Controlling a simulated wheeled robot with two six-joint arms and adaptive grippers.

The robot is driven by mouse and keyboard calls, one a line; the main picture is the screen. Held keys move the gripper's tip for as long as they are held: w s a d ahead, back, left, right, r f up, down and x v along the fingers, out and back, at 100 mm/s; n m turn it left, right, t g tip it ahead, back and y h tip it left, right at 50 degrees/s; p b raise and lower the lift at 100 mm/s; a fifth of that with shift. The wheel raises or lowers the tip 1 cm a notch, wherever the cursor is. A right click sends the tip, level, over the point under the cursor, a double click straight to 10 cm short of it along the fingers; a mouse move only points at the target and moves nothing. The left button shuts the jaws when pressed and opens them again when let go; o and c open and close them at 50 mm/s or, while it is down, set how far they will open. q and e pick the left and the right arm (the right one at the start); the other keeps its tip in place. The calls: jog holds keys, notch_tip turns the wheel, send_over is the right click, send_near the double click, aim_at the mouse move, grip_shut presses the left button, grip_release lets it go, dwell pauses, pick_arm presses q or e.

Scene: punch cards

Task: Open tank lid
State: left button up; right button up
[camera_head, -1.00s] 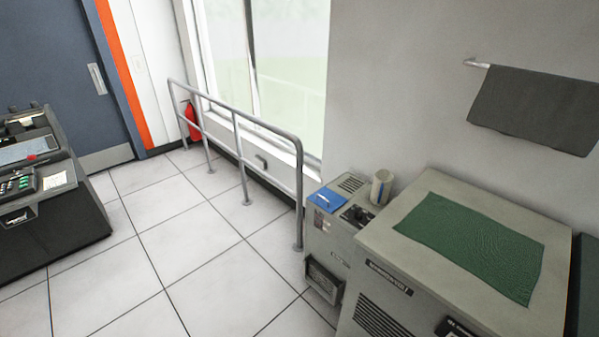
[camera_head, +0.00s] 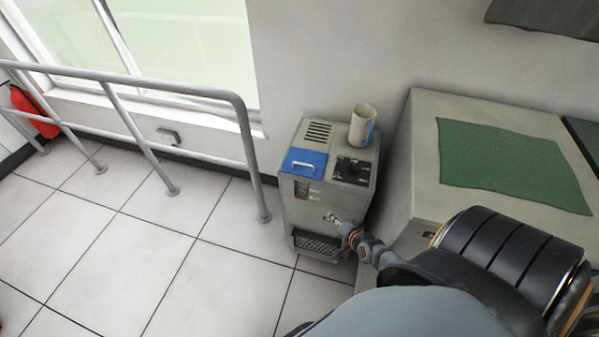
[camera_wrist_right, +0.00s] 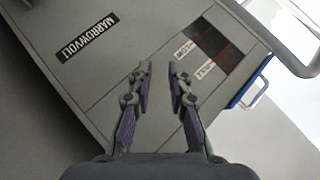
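The tank lid (camera_head: 304,162) is a blue panel with a pale handle, shut on the top left of a small grey machine (camera_head: 301,212) in the head view. In the right wrist view the lid's blue edge and handle (camera_wrist_right: 250,93) show at the right. My right gripper (camera_head: 331,218) is in front of the machine's front face, below the lid and apart from it. In the right wrist view its fingers (camera_wrist_right: 160,72) are spread with nothing between them. My left gripper is not in view.
A cream mug with a blue handle (camera_head: 362,125) stands on the machine behind a black control panel (camera_head: 352,170). A larger cabinet with a green mat (camera_head: 510,165) is at the right. A metal railing (camera_head: 150,88) is at the left. The tiled floor is clear.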

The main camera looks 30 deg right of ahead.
jog(key=w+r+m+t+b, duration=0.1)
jog(key=w+r+m+t, duration=0.2)
jog(key=w+r, duration=0.25)
jog(key=m+t+b, duration=0.2)
jog(key=m, duration=0.3)
send_near(305, 165)
jog(key=w, duration=0.3)
jog(key=w+f+b, duration=0.1)
jog(key=w, duration=0.3)
jog(key=w+d, duration=0.1)
jog(key=w, duration=0.2)
jog(key=shift+w+f+b, duration=0.3)
jog(key=shift+f, duration=0.05)
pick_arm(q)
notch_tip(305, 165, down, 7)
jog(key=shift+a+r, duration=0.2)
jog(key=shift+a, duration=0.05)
pick_arm(e)
jog(key=shift+c, duration=0.3)
grip_shut()
